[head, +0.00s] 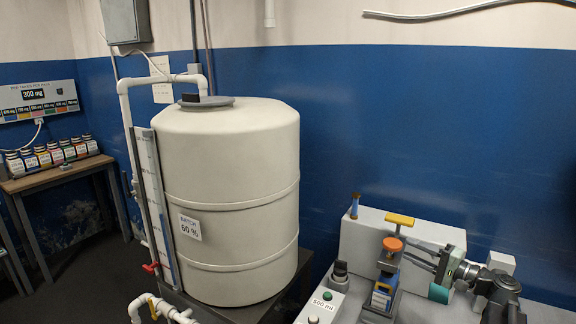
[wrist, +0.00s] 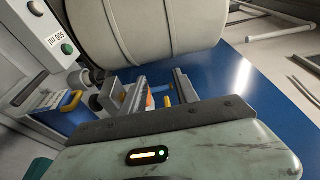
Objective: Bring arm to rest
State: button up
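My gripper (head: 408,252) is at the right of the head view, over the machine bench, with its two dark fingers pointing left. In the wrist view the gripper (wrist: 160,76) has its fingers apart with nothing held between them. An orange round cap (head: 392,244) on a dispensing device is close to the fingertips in the head view; I cannot tell whether they touch. An orange part (wrist: 150,101) and a yellow piece (wrist: 167,100) show through the finger gap in the wrist view.
A large cream tank (head: 230,200) marked 60 % stands left of the bench. A grey machine box (head: 375,240) is behind the gripper. A box marked 500 ml (head: 312,312) has a green button. A wooden table (head: 50,178) with several jars is far left.

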jog(key=s+a+f+n+g, duration=0.1)
jog(key=a+f+n+g, duration=0.3)
jog(key=a, duration=0.9)
jog(key=s+a+f+n+g, duration=0.15)
jog(key=a+f+g, duration=0.35)
jog(key=a, duration=0.9)
jog(key=s+a+f+n+g+h+p, duration=0.1)
jog(key=s+a+f+h, duration=0.15)
jog(key=f, duration=0.25)
jog(key=s+a+f+n+g+h, duration=0.2)
jog(key=s+f+h, duration=0.1)
jog(key=s+f, duration=0.15)
jog(key=s+d+f+h, duration=0.2)
jog(key=d+h, duration=0.1)
jog(key=d, duration=0.3)
jog(key=s+d+f+g+h, duration=0.1)
jog(key=d+f+h, duration=0.1)
jog(key=d+h, duration=0.2)
jog(key=shift+s+d+f+n, duration=0.25)
jog(key=shift+s+d+n, duration=0.15)
jog(key=shift+d, duration=0.55)
